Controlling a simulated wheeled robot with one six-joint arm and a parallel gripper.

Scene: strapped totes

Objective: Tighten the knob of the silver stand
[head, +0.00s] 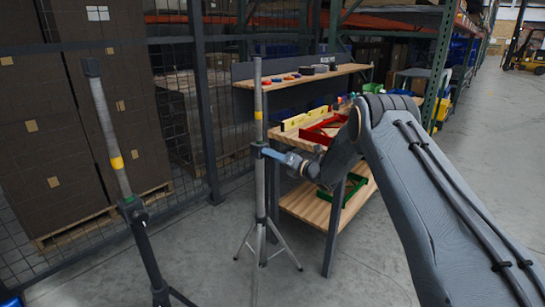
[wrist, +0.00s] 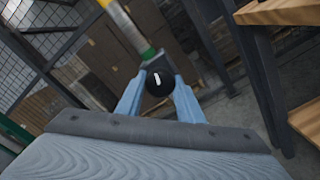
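The silver stand (head: 260,190) is upright at the middle of the head view, a grey pole with a yellow band and spread tripod legs. My gripper (head: 268,153) reaches it from the right at collar height, with blue fingers. In the wrist view, the round black knob (wrist: 159,84) with a white mark lies between the two blue fingertips. The fingers of my gripper (wrist: 158,80) appear to touch it on both sides. The pole with its yellow band (wrist: 124,25) rises up and left behind the knob. In the head view my fingers hide the knob.
A second, darker stand (head: 146,250) with a yellow band and green collar leans in the picture at left. A wooden workbench (head: 310,130) with shelves is close behind the silver stand. A mesh fence (head: 170,100) and boxes are at left. Floor at right is clear.

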